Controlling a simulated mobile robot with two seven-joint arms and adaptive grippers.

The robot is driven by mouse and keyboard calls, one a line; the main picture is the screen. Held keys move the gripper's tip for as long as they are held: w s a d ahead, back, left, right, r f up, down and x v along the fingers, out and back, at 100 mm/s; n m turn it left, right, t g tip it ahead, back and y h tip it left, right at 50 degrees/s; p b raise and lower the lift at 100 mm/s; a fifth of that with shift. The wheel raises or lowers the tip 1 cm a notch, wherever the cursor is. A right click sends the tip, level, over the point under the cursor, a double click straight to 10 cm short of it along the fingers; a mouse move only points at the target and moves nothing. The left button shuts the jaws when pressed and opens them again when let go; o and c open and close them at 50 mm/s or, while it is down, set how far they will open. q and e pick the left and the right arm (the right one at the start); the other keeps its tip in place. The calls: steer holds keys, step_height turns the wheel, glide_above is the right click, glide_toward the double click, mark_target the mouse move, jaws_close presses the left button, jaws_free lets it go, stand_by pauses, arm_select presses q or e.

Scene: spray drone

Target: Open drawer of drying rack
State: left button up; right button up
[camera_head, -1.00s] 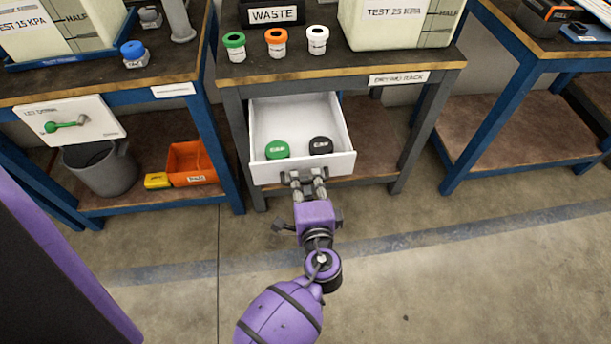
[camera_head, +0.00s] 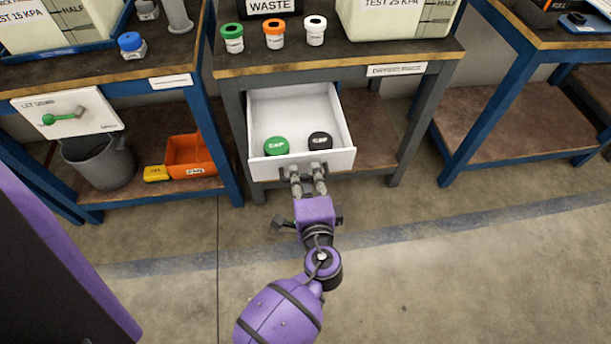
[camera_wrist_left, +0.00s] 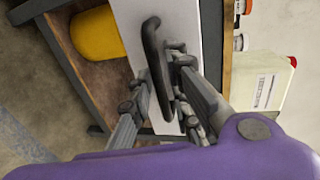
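The white drawer (camera_head: 334,160) of the drying rack (camera_head: 232,92) stands pulled out under the rack's top, showing its inside. A green cap (camera_head: 276,145) and a black cap (camera_head: 320,141) lie in it near the front. My left gripper (camera_head: 307,172) is at the dark handle on the drawer front. In the left wrist view, my left gripper's fingers (camera_wrist_left: 160,85) lie on either side of the handle (camera_wrist_left: 152,45), closed around it; the exact contact is partly hidden. My right gripper is not in view.
Bottles with green (camera_head: 232,32), orange (camera_head: 274,28) and white (camera_head: 315,28) rims stand on the rack's top. To the left are a grey bucket (camera_head: 98,165) and an orange bin (camera_head: 190,158). The floor in front of the drawer is clear.

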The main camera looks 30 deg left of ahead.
arm_select(q)
steer(key=shift+s+d, duration=0.1)
steer(key=shift+s, duration=0.05)
steer(key=v, duration=0.7)
steer(key=shift+d+r, duration=0.1)
